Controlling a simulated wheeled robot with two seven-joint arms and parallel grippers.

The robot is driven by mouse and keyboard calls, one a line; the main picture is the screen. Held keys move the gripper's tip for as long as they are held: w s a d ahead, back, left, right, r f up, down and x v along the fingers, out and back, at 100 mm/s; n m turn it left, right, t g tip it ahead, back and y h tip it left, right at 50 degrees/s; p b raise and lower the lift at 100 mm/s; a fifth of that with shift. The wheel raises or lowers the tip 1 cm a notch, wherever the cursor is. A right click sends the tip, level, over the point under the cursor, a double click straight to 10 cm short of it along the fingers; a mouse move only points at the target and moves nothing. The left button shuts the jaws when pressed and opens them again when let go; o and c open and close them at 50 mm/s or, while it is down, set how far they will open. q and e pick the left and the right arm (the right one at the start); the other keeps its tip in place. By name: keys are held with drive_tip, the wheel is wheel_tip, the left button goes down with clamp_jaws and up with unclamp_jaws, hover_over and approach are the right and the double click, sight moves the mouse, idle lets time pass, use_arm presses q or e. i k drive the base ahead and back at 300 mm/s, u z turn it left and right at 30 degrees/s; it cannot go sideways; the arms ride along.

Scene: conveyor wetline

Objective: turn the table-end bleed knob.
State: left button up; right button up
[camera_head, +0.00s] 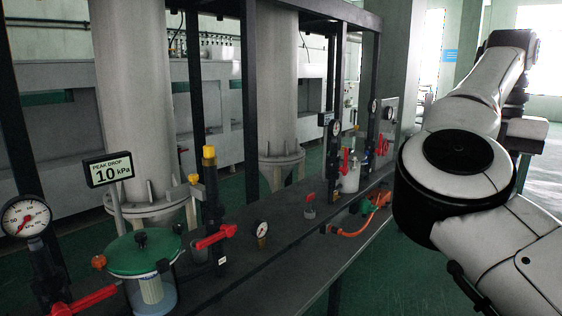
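No label picks out the table-end bleed knob, so I cannot tell which knob it is. At the near end of the bench, a green-lidded clear vessel (150,270) has a black knob (140,238) on top and an orange knob (98,262) at its left edge. A yellow-topped black valve (208,185) stands behind it, with a smaller yellow knob (193,179) beside it. Toward the far end sits an orange fitting (378,200) with green parts. My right arm fills the right side; its gripper is out of the picture. My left arm and gripper do not show.
Red levers (215,236) (90,298) stick out near the vessel. A sign (110,170) reads "PEAK DROP 10 kPa". A round gauge (26,217) stands at the left, and a small gauge (262,230) at mid-bench. Black posts (249,100) rise along the bench. Open floor lies right of it.

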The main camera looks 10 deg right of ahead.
sight(193, 178)
drive_tip(key=z, duration=0.05)
drive_tip(key=i, duration=0.9)
drive_tip(key=u, duration=0.95)
drive_tip(key=i, duration=0.5)
drive_tip(key=u, duration=0.6)
